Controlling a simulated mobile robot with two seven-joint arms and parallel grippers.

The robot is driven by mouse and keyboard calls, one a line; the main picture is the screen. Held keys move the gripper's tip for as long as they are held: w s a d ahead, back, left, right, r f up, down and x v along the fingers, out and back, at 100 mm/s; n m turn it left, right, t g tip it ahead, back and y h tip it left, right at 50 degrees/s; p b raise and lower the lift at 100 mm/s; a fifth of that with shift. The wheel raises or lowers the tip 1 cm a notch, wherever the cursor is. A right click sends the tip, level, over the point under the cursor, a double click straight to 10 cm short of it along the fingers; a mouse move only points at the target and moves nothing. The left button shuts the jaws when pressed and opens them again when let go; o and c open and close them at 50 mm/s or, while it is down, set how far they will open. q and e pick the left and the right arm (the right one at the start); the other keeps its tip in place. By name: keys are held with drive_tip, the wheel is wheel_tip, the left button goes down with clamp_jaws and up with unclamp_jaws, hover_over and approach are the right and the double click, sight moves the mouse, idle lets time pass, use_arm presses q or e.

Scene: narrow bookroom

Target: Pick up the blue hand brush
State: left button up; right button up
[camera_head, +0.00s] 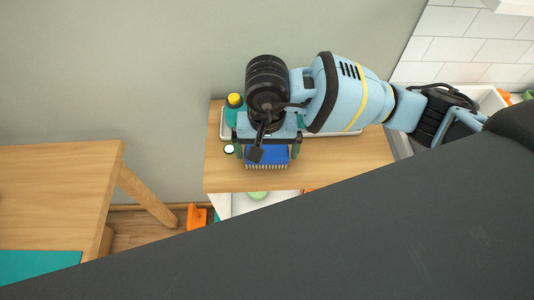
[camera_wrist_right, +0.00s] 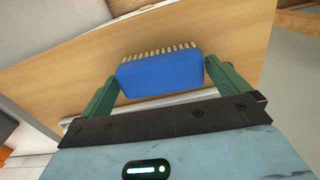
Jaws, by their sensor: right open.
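The blue hand brush (camera_head: 278,157) lies on the wooden top of a small cabinet (camera_head: 350,160), with its pale bristles facing the front edge. It also shows in the right wrist view (camera_wrist_right: 160,76). My right gripper (camera_head: 268,150) reaches over it from above. Its two green fingers are open, one on each side of the brush, as the right wrist view (camera_wrist_right: 162,74) shows. I cannot tell whether the fingers touch the brush. My left gripper is not in view.
A teal bottle with a yellow cap (camera_head: 235,100) and a white tray (camera_head: 335,134) stand behind the brush. A small white-topped round item (camera_head: 228,149) is left of it. A wooden table (camera_head: 50,190) stands at the left, with a floor gap between.

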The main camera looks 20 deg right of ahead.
sight(270, 152)
drive_tip(key=shift+c, duration=0.3)
drive_tip(key=c, duration=0.7)
drive_tip(key=shift+o, duration=0.2)
drive_tip(key=shift+r, duration=0.1)
drive_tip(key=shift+r, duration=0.5)
drive_tip(key=r, duration=0.1)
drive_tip(key=r+p, duration=0.1)
drive_tip(key=r, duration=0.1)
drive_tip(key=shift+s+d+p, duration=0.25)
drive_tip(key=shift+p, duration=0.1)
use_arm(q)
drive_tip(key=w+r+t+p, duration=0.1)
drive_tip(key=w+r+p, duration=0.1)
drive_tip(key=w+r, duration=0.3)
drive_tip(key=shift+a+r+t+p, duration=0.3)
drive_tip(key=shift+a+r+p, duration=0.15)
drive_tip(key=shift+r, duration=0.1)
use_arm(e)
drive_tip(key=s+d, duration=0.8)
drive_tip(key=s, duration=0.5)
drive_tip(key=shift+r, duration=0.4)
